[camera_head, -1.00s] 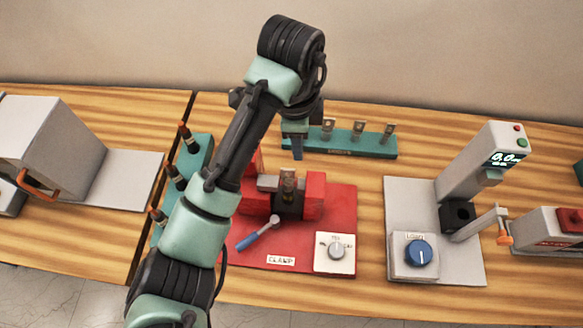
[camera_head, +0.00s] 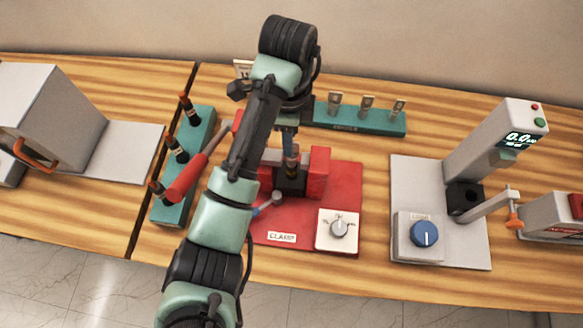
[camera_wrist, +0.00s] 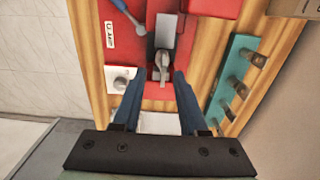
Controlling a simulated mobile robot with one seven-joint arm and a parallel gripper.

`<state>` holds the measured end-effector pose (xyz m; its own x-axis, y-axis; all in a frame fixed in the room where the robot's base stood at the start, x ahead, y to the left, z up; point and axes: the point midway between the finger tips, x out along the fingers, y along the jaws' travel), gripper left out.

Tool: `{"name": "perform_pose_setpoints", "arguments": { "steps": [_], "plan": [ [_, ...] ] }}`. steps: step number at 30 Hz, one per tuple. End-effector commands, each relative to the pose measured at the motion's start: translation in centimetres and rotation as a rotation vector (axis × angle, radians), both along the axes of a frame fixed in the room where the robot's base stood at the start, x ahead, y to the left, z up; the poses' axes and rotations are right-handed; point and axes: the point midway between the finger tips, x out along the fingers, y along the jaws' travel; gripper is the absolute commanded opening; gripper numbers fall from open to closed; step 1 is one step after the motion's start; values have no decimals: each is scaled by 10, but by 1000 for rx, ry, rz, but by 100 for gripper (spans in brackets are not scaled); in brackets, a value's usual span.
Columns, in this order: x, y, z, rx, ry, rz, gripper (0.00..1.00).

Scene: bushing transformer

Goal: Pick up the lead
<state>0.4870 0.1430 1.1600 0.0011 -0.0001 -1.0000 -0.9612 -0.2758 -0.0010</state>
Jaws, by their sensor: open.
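A grey metal piece with a rounded, ring-like end, which I take to be the lead (camera_wrist: 161,67), stands at the red clamp (camera_wrist: 160,104) in the wrist view. My gripper (camera_wrist: 163,84) is open, with its two blue fingers on either side of this piece and a gap showing between them. I cannot tell whether a finger touches it. In the head view my gripper (camera_head: 289,150) points down over the clamp (camera_head: 318,172), and it hides most of the held part. Similar flat metal pieces (camera_head: 366,105) stand in the teal rack (camera_head: 385,122) behind the clamp.
Several dark bushings (camera_head: 177,150) stand in a teal rack (camera_head: 200,135) at left. A blue-tipped lever (camera_head: 265,205) and a dial (camera_head: 338,229) are at the clamp's front. A grey tester (camera_head: 482,150) stands at right.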

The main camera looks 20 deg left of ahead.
Motion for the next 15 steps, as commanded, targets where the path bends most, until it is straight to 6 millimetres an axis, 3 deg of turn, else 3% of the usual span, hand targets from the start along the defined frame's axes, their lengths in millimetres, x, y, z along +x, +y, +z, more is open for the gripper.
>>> {"name": "perform_pose_setpoints", "arguments": {
  "steps": [1, 8, 15],
  "plan": [
    [1, -1, -13, -2, 2, -1, 42],
    [4, -1, -37, 0, 5, 1, 42],
    [4, -1, -44, 1, 1, 0, 42]
  ]
}}
